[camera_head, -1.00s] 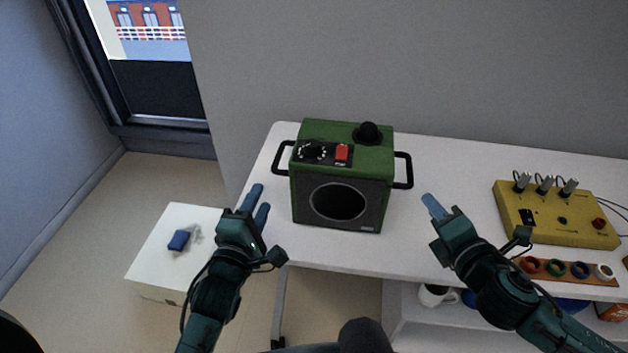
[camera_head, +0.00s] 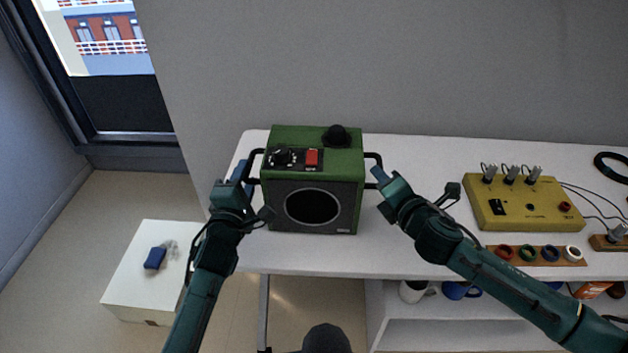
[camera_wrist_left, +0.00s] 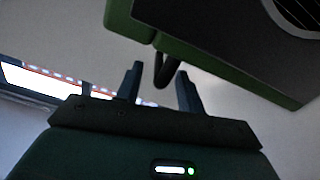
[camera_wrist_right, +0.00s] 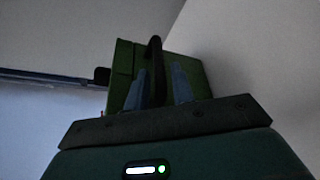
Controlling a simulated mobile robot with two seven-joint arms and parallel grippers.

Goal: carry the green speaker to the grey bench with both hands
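The green speaker (camera_head: 318,160) stands upright on a pale table (camera_head: 420,160), its dark front with a round opening facing me. It has a black handle on each side. My left gripper (camera_head: 244,180) is at the left handle; in the left wrist view the two fingers (camera_wrist_left: 158,85) stand apart with the handle between them. My right gripper (camera_head: 379,178) is at the right handle; in the right wrist view its fingers (camera_wrist_right: 160,85) are apart, one on each side of the handle (camera_wrist_right: 154,60). No separate bench that is clearly grey shows.
A yellow box (camera_head: 525,205) with knobs and cables stands on the table at right, with a strip of coloured rings (camera_head: 540,255) in front. A low white box (camera_head: 140,285) with a blue object (camera_head: 155,258) is at left. Mugs (camera_head: 412,291) sit on the shelf below.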

